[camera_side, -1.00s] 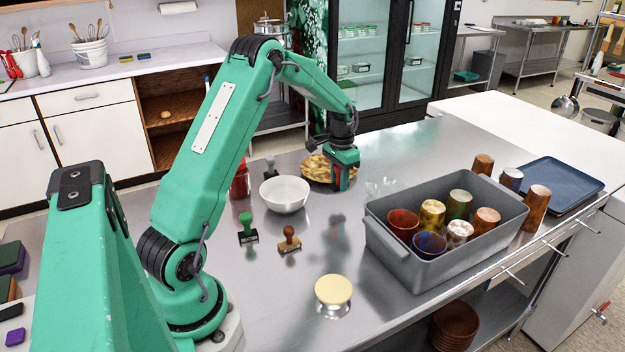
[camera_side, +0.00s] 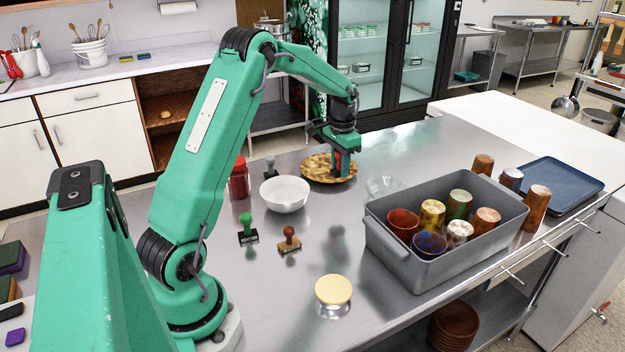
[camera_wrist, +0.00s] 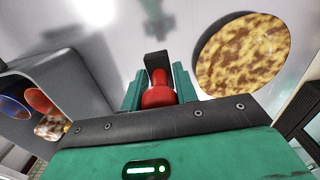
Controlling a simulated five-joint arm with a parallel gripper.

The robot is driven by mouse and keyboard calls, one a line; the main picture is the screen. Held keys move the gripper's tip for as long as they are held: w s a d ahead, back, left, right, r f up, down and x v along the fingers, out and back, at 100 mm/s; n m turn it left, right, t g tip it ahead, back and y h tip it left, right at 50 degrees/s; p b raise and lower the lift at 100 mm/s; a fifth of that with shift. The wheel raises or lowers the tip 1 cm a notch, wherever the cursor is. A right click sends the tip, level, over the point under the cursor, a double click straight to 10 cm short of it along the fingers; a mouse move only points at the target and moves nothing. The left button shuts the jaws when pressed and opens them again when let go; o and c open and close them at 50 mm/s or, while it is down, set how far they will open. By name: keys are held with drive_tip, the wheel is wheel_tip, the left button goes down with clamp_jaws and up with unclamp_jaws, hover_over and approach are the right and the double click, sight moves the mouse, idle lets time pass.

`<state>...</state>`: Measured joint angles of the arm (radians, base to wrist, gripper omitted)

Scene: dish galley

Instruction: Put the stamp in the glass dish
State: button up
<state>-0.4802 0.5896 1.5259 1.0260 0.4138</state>
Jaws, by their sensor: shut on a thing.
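My gripper (camera_side: 343,172) is shut on a stamp with a red handle (camera_wrist: 158,92) and a dark block. It holds the stamp in the air above the steel counter. In the wrist view the stamp sits between the green fingers (camera_wrist: 157,78). The clear glass dish (camera_side: 384,187) stands on the counter, just right of and below my gripper in the side view, left of the grey bin. I cannot make out the dish in the wrist view.
A brown mottled plate (camera_side: 318,166) lies behind my gripper. A white bowl (camera_side: 285,195), a red jar (camera_side: 239,180), and green (camera_side: 246,226), brown (camera_side: 289,238) and grey (camera_side: 270,167) stamps stand left. A grey bin (camera_side: 405,268) of cups is at right.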

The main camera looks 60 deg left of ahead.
drive_tip(key=shift+w, duration=0.1)
drive_tip(key=shift+w+r, duration=0.15)
drive_tip(key=shift+w, duration=0.7)
drive_tip(key=r, duration=0.2)
hover_over(387, 184)
drive_tip(key=s+d, duration=0.2)
drive_tip(key=s, duration=0.3)
drive_tip(key=shift+w+d+m, duration=0.4)
drive_tip(key=shift+w+d, duration=0.3)
drive_tip(key=shift+w, duration=0.25)
drive_tip(key=shift+f, duration=0.15)
drive_tip(key=shift+f, duration=5.3)
